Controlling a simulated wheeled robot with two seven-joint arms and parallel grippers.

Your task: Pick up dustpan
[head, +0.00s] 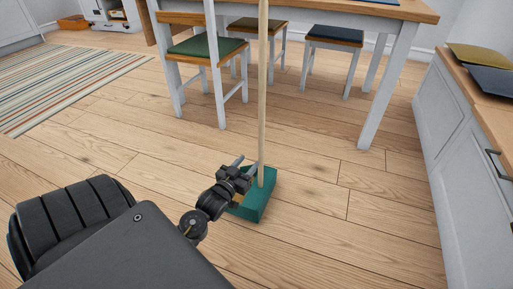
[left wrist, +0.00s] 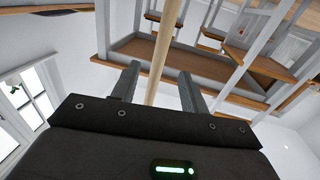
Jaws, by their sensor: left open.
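The dustpan (head: 258,205) is a teal pan standing on the wooden floor near the middle of the head view, with a long upright pale wooden handle (head: 263,85). The top of the handle runs out of the picture. My left gripper (head: 247,166) is low, just above the pan and at the lower part of the handle. In the left wrist view the handle (left wrist: 160,60) passes between the two open fingers, or just beyond them; touching cannot be told. The left gripper hides part of the pan. My right gripper is not in view.
A white cabinet (head: 455,150) runs along the right. A striped rug (head: 65,85) lies at left. The floor around the pan is clear.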

